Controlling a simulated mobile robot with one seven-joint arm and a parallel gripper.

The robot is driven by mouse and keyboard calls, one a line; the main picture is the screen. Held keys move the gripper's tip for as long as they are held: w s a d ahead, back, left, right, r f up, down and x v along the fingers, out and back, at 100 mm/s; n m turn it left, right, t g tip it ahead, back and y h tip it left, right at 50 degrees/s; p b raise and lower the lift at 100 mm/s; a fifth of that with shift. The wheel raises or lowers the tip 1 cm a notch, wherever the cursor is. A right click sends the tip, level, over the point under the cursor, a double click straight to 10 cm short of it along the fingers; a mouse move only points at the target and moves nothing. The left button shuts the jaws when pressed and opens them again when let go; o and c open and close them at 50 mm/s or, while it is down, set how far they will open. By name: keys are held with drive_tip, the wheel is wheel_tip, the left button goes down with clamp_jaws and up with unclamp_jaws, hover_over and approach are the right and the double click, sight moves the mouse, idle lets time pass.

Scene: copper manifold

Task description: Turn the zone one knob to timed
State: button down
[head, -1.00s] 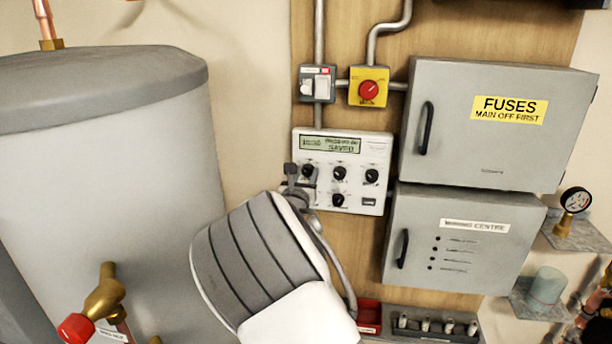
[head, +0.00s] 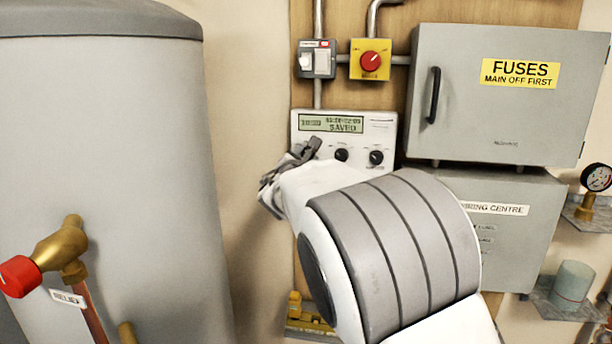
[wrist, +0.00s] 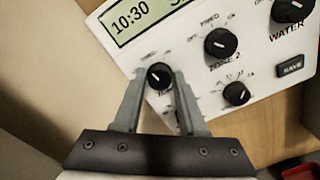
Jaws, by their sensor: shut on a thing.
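The white programmer panel (head: 383,122) is on the wooden board, its display reading SAVED in the head view. In the wrist view my gripper (wrist: 158,80) has its two fingers on either side of the leftmost black knob (wrist: 159,76), shut on it. The knob's label is mostly hidden by the fingers. The ZONE 2 knob (wrist: 221,44), the WATER knob (wrist: 290,9), a smaller lower knob (wrist: 236,93) and the SAVE button (wrist: 291,67) are to its right. In the head view my gripper (head: 311,146) is at the panel's left side, and my arm covers the panel's lower part.
A yellow box with a red switch (head: 370,59) and a grey switch (head: 317,59) are above the panel. The grey fuse box (head: 455,130) is close on the right, above the wiring centre box (head: 540,235). A large grey tank (head: 120,130) with a red-capped valve (head: 18,276) is on the left.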

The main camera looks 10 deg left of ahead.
drive_tip(key=shift+f+m+b, duration=0.15)
drive_tip(key=shift+m+b, duration=0.55)
drive_tip(key=shift+b, duration=0.4)
drive_tip(key=shift+c, duration=2.4)
unclamp_jaws()
drive_tip(key=shift+s, duration=0.1)
drive_tip(key=s+d+b, duration=0.1)
drive_tip(key=s+b, duration=0.1)
drive_tip(key=s, duration=1.5)
drive_tip(key=shift+s, duration=0.1)
